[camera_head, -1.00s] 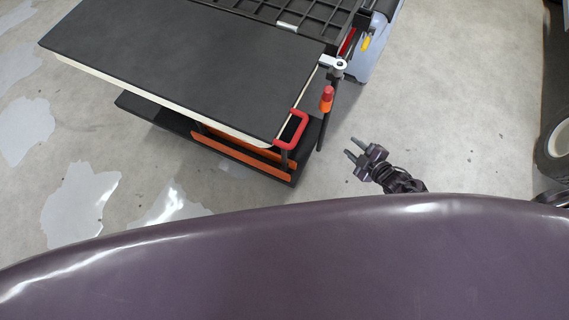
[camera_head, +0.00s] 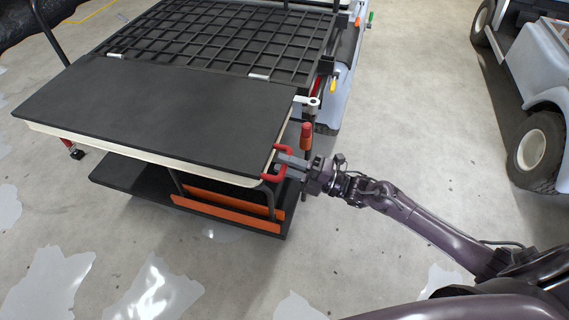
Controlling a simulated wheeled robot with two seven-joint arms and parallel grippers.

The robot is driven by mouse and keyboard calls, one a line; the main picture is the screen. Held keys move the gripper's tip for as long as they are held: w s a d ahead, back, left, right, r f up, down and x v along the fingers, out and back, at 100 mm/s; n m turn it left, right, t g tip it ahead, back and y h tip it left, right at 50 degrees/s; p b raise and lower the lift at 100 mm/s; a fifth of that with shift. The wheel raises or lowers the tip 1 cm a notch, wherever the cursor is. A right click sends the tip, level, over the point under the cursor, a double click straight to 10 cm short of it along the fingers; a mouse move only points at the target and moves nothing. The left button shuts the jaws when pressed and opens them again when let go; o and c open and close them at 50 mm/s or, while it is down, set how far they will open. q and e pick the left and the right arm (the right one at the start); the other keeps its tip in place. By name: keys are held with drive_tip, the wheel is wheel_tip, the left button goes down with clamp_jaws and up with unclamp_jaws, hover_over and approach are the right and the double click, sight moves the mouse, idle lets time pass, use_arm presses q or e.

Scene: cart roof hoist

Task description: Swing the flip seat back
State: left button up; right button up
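The flip seat (camera_head: 165,103) is a flat black panel with a cream edge at the rear of the cart, lying about level. A red handle (camera_head: 283,149) is at its near right corner. My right gripper (camera_head: 284,165) reaches in from the right, with its grey fingers at the red handle, overlapping it in the picture. Whether the fingers are closed on the handle does not show clearly. An orange-red grip on a dark post (camera_head: 306,136) stands just beyond my gripper. My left gripper is out of view.
A black grid rack (camera_head: 215,40) lies behind the seat. A dark lower platform with orange strips (camera_head: 225,209) is under it. A second pale cart (camera_head: 540,75) with dark wheels stands at the right. Between them the concrete floor is clear.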

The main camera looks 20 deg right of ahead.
drive_tip(key=shift+w+a, duration=0.2)
drive_tip(key=shift+a, duration=0.1)
clamp_jaws()
drive_tip(key=shift+r, duration=0.15)
